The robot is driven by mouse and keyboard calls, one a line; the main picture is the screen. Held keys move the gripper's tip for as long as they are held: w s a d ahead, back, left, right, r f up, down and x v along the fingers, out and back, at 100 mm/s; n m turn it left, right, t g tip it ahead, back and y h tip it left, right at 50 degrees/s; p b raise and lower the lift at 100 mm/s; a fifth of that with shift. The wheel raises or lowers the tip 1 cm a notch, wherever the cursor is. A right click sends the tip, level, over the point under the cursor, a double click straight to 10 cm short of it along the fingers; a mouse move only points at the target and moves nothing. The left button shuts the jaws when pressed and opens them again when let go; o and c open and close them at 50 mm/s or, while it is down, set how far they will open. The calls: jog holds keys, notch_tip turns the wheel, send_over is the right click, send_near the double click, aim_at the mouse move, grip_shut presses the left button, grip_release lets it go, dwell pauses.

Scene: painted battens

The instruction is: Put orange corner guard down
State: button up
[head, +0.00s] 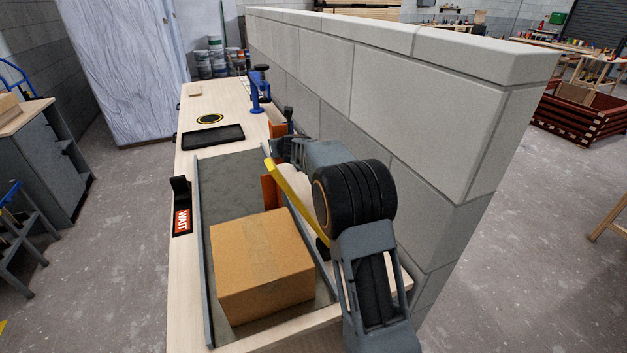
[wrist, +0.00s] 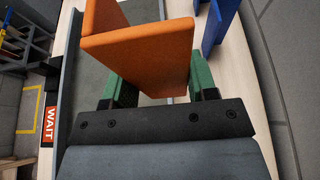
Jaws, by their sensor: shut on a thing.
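The orange corner guard (wrist: 140,52) is an angled piece with flat faces. In the wrist view it sits between the green-padded fingers of my gripper (wrist: 160,85), which is shut on it. In the head view, parts of the orange guard (head: 268,191) show beside my gripper (head: 284,150), over the right side of the grey-floored channel. My arm and a yellow strip hide some of it. I cannot tell whether its lower edge touches the surface.
A cardboard box (head: 262,265) stands in the channel's near end. A black tray (head: 212,138), a yellow-ringed disc (head: 210,119) and a blue object (head: 257,95) are farther back on the bench. A WAIT sign (head: 182,220) stands left. A block wall (head: 400,100) runs along the right.

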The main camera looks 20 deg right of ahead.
jog(key=s+d+f+b, duration=0.1)
jog(key=d+f, duration=0.2)
jog(key=s+d+f+b, duration=0.1)
jog(key=d+f+b, duration=0.1)
jog(key=d+f, duration=0.2)
jog(key=s+d+f+b, duration=0.2)
jog(key=d+f, duration=0.2)
jog(key=shift+a+f, duration=0.15)
jog(key=shift+f, duration=0.3)
jog(key=shift+f+b, duration=0.15)
jog(key=shift+b, duration=0.3)
jog(key=o, duration=0.9)
